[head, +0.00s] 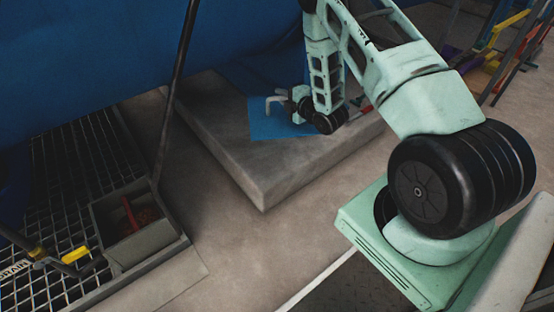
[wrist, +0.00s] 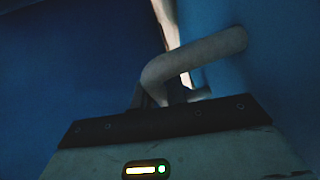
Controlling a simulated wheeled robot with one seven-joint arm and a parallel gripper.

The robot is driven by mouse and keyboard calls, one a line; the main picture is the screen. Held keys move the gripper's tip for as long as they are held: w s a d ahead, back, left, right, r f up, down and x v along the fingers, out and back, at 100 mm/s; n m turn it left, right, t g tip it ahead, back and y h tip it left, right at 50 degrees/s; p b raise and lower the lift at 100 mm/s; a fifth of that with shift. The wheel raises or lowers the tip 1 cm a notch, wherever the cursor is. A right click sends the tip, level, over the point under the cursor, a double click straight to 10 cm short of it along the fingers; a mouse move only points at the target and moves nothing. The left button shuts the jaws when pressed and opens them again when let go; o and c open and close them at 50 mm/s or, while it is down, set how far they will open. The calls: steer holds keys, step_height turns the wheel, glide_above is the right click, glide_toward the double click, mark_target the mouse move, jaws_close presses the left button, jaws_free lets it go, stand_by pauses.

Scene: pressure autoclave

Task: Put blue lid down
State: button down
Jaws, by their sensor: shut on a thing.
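The blue lid (head: 268,128) is a flat blue panel over the top of the concrete slab, in the middle of the head view. I cannot tell whether it touches the slab or is held just above it. Its pale bent handle (head: 273,104) sticks up at its left part. My gripper (head: 288,98) is shut on this handle. In the wrist view the grey tubular handle (wrist: 200,57) crosses in front of my gripper and joins a blue surface (wrist: 285,70) at right, which looks like the lid. My fingertips are hidden there.
The concrete slab (head: 262,180) has bare room at its front corner. A large blue vessel (head: 90,45) fills the upper left. A dark pole (head: 178,85) stands left of the slab. A floor grate (head: 70,180) and small box (head: 138,230) lie at left.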

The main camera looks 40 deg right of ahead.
mark_target(262, 117)
steer(key=w+a+f+b, duration=0.1)
steer(key=a+f, duration=0.1)
steer(key=w+a+f+n+y+b, duration=0.1)
steer(key=a+f+b, duration=0.1)
steer(key=f, duration=0.1)
steer(key=w+a+f+y+b, duration=0.1)
steer(key=a+f, duration=0.1)
steer(key=shift+w+f+n+b, duration=0.15)
steer(key=shift+f+n+b, duration=0.15)
steer(key=shift+f+b, duration=0.1)
steer(key=shift+a+f, duration=0.15)
steer(key=shift+f, duration=0.15)
step_height(262, 117, down, 9)
steer(key=b, duration=0.6)
steer(key=shift+f, duration=0.15)
steer(key=c, duration=1.4)
jaws_free()
steer(key=shift+f, duration=0.1)
